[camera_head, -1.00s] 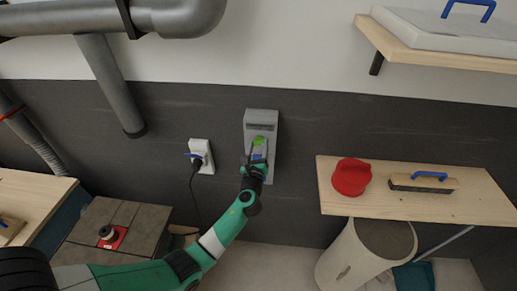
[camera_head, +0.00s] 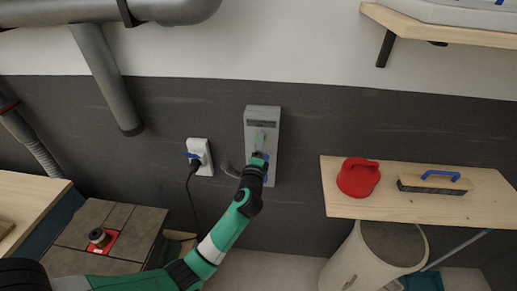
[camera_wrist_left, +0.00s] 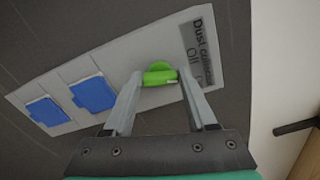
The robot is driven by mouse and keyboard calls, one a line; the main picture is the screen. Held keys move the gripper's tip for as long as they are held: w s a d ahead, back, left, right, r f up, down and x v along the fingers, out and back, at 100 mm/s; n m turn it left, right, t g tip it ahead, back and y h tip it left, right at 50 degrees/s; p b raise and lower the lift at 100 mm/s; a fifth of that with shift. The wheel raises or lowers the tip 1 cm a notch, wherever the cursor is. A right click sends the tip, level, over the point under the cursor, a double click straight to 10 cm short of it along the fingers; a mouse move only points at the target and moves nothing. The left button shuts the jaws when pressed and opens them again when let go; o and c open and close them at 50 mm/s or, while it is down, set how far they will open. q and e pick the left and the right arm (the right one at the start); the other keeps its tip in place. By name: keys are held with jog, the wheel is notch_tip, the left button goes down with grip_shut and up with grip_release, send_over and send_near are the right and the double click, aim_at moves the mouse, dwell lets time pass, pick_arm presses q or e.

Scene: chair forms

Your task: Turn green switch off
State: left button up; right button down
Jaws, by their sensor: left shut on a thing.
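The green switch (camera_head: 260,137) sits on the upper part of a tall grey wall panel (camera_head: 277,155). In the left wrist view the green switch (camera_wrist_left: 160,77) lies between my left gripper's fingertips (camera_wrist_left: 161,82), and the gripper is shut on it. A dark label beside it reads "Dust colle..." and "Off", partly cut by a finger. Two blue socket covers (camera_wrist_left: 93,93) are on the same panel. In the head view my left gripper (camera_head: 259,153) is at the panel and hides part of it. My right gripper is not in view.
A white wall socket (camera_head: 200,157) with a black plug and cord is left of the panel. A wooden shelf (camera_head: 340,205) with a red round object (camera_head: 357,180) and a blue-handled brush (camera_head: 434,184) is to the right. Grey pipes run at upper left.

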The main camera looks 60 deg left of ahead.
pick_arm(q)
jog(key=shift+n+b, duration=0.85)
jog(key=shift+n, duration=0.65)
jog(key=o, duration=1.4)
jog(key=shift+c, duration=0.2)
jog(key=v, duration=1.1)
jog(key=shift+s+d, duration=0.25)
jog(key=shift+f, duration=0.1)
